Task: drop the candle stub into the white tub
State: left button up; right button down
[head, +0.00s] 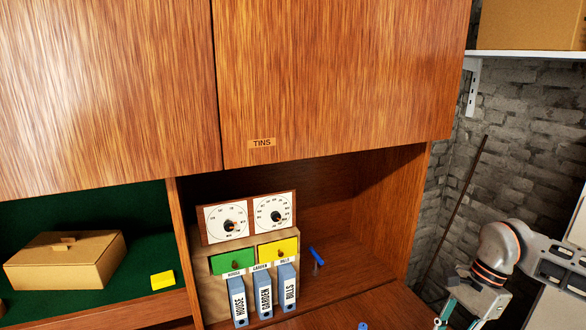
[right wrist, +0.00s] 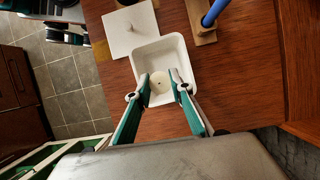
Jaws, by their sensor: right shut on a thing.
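My right gripper (right wrist: 163,82) is shut on the candle stub (right wrist: 160,86), a short cream round piece with a dark wick spot on top. In the right wrist view the stub appears over the square white tub (right wrist: 177,52); its exact height against the rim cannot be told. In the head view only the upper part of this gripper shows at the bottom right edge, with its tips cut off. The tub and stub are outside the head view. Teal and grey parts at the top left of the right wrist view appear to be my left gripper (right wrist: 65,35); its jaws are unclear.
A white square lid (right wrist: 131,30) with a knob lies beside the tub. A wooden holder (right wrist: 201,30) with a blue-handled item stands to the right. In the head view, blue binders (head: 263,295), a dial panel (head: 249,216) and a cardboard box (head: 66,262) occupy the shelves.

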notch_tip(320, 180, down, 2)
jog(key=shift+f+b, duration=0.1)
jog(key=shift+b, duration=0.4)
jog(key=c, duration=1.7)
grip_release()
jog(key=v, duration=1.2)
jog(key=shift+d, duration=0.1)
